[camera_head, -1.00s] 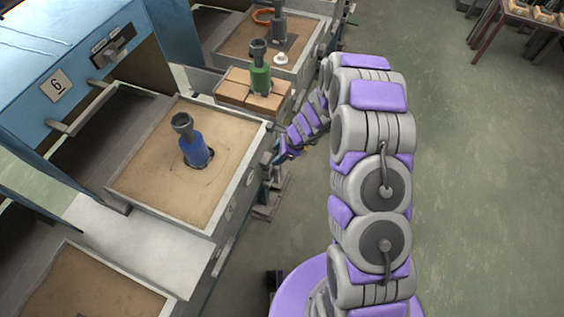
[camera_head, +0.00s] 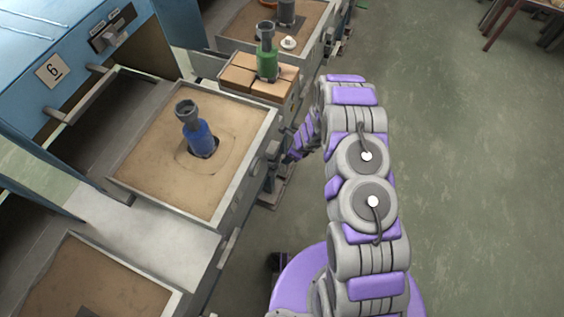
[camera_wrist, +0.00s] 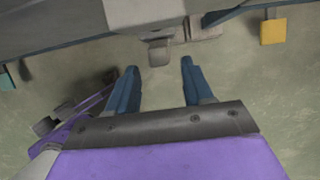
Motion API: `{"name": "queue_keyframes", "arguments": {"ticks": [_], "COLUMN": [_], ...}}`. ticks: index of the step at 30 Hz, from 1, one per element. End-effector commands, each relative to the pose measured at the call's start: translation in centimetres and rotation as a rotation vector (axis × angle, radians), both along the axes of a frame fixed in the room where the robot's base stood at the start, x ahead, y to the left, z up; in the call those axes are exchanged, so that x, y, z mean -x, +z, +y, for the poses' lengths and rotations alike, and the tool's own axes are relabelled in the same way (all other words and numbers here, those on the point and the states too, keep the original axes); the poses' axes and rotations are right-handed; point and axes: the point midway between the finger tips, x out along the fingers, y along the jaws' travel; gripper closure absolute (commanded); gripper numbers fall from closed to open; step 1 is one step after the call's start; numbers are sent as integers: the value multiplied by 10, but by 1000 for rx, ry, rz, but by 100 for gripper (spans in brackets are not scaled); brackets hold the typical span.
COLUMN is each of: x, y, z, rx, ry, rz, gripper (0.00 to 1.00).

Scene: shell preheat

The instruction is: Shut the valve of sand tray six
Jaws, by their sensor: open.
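Sand tray six (camera_head: 247,160) is the sand-filled tray beside the blue cabinet's number 6 plate (camera_head: 53,70). A blue object with a dark grey top (camera_head: 199,135) stands in its sand. In the wrist view, a pale grey block (camera_wrist: 145,12) with a small grey tab (camera_wrist: 159,52) hanging from it is at the top centre; it may be the valve, but I cannot tell. My gripper (camera_wrist: 158,66) is open, its two blue fingers apart with the tab between and just beyond their tips. Nothing is held. In the head view my gripper is hidden beside the tray's outer side.
A neighbouring tray (camera_head: 225,47) and a green object (camera_head: 267,65) on wooden blocks are behind. Another sand tray (camera_head: 165,300) is at the front left. A yellow tag (camera_wrist: 273,31) hangs at the right of the wrist view.

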Motion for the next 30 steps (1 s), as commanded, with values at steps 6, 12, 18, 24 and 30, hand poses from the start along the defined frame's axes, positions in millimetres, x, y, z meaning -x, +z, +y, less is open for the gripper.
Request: {"name": "queue_keyframes", "arguments": {"ticks": [6,12,18,24,30], "x": [-5,-9,-10,-11,-11], "y": [-42,-66,-76,-76,-76], "z": [14,23,29,30,30], "rx": [0,-1,-1,-1,-1], "ry": [2,1,1,1,1], "rz": [2,-1,0,-1,-1], "gripper": [49,49,49,49,59]}}
